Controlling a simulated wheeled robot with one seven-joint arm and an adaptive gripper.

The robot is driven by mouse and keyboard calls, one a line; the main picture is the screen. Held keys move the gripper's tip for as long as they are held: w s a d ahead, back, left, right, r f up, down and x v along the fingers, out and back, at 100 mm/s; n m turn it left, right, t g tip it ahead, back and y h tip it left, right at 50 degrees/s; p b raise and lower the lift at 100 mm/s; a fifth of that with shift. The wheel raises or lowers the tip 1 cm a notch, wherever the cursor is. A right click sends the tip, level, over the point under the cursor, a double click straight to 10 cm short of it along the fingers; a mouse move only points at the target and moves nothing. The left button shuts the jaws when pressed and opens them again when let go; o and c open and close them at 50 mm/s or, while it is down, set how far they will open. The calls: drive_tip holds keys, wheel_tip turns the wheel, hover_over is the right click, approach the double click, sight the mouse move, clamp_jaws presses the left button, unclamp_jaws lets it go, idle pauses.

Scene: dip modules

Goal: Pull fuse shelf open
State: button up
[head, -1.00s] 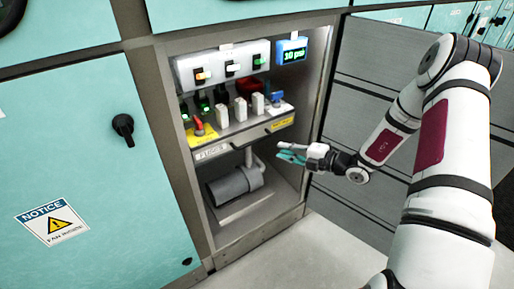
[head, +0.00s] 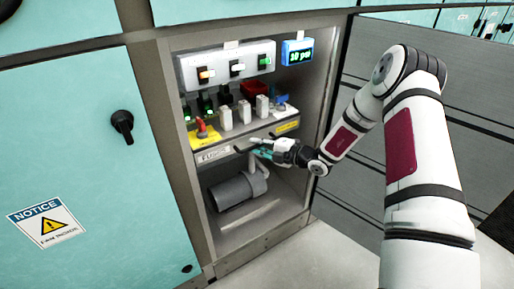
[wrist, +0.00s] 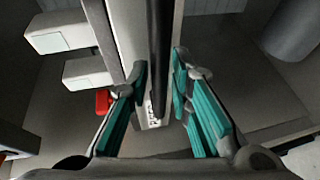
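The fuse shelf (head: 212,156) is a grey ledge with a "FUSES" label on its front, inside the open cabinet. Several white fuses (head: 244,110) stand on it. A dark handle (head: 240,149) runs along its front. My gripper (head: 257,147) is at the right part of that front edge. In the wrist view, its teal fingers are open (wrist: 160,80), one on each side of the shelf's front strip and dark bar (wrist: 161,45). Whether either finger touches it, I cannot tell. My gripper hides part of the handle in the head view.
A grey cylinder (head: 237,189) lies below the shelf. A red switch (head: 202,130) on a yellow plate is at the shelf's left. A switch panel (head: 225,67) and a blue display (head: 297,52) are above. The cabinet's right side wall (head: 325,110) is close to my arm.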

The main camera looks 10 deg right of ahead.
drive_tip(key=shift+w, duration=0.1)
clamp_jaws()
drive_tip(key=s+d+p, duration=0.4)
drive_tip(key=s, duration=0.8)
drive_tip(key=s+d+p, duration=0.3)
drive_tip(key=s+d, duration=0.1)
drive_tip(key=s, duration=0.8)
drive_tip(key=s+d+p, duration=0.3)
drive_tip(key=s+p, duration=0.1)
drive_tip(key=s, duration=0.8)
drive_tip(key=shift+s+d+p, duration=0.25)
drive_tip(key=shift+d+p, duration=0.1)
drive_tip(key=shift+d, duration=0.05)
unclamp_jaws()
